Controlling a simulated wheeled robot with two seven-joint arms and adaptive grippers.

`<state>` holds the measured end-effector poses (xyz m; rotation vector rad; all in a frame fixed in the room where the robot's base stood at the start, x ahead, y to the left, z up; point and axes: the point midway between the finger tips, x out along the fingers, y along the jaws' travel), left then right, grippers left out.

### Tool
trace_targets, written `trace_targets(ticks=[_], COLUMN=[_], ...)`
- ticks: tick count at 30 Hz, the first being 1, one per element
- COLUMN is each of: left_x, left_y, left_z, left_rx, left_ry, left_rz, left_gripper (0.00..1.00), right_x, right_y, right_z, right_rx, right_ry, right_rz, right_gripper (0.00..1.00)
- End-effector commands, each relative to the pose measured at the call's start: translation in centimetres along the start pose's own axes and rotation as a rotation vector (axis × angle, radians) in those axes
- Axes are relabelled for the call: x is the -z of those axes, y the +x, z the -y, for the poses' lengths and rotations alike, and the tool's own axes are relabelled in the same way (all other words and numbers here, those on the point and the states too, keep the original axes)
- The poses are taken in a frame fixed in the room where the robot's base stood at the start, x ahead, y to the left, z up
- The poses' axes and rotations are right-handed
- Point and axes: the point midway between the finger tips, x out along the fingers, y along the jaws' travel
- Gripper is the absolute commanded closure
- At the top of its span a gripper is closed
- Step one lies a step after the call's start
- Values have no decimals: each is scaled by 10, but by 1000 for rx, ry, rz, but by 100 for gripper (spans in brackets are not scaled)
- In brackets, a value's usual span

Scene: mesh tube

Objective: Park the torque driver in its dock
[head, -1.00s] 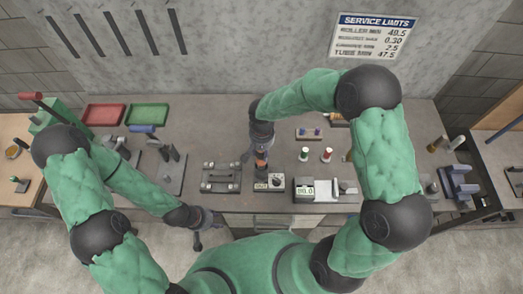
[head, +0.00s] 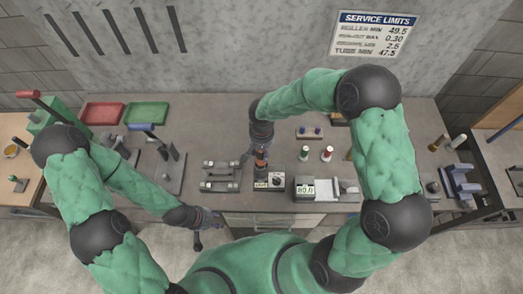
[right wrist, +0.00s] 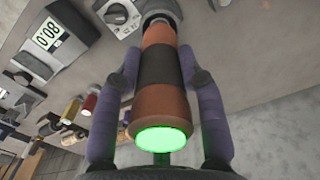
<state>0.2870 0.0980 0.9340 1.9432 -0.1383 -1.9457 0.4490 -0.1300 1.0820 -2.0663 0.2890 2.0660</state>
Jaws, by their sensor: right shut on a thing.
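The torque driver (right wrist: 160,65) has an orange and black grip and a glowing green end cap. My right gripper (right wrist: 163,75) is shut around its grip, one finger on each side. In the head view the driver (head: 261,160) stands roughly upright, partly hidden by my right gripper (head: 260,150). Its lower end is at the small box with a dial (head: 277,180), which looks like the dock. In the right wrist view the far end meets a dark round part beside that box (right wrist: 118,14); I cannot tell how deep it sits. My left gripper (head: 205,219) hangs near the table's front edge, away from the driver.
A display unit (head: 305,190) stands just right of the box. A dark case with metal handles (head: 220,176) is close on the left. Small red and green parts (head: 326,154) stand behind. Red and green trays (head: 147,113) lie at the back left.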

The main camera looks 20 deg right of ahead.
Motion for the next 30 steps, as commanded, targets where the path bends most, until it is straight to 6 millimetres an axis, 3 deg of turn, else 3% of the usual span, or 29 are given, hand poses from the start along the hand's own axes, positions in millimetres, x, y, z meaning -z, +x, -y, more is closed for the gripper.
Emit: trace_targets(ticks=[30], left_x=[0], left_y=[9], left_z=[3], left_rx=[0], left_ry=[0], left_rz=[0], left_gripper=[60], right_x=[1], right_y=[9], right_z=[0], right_rx=[1], right_ry=[1], right_rz=[-2], right_gripper=[100])
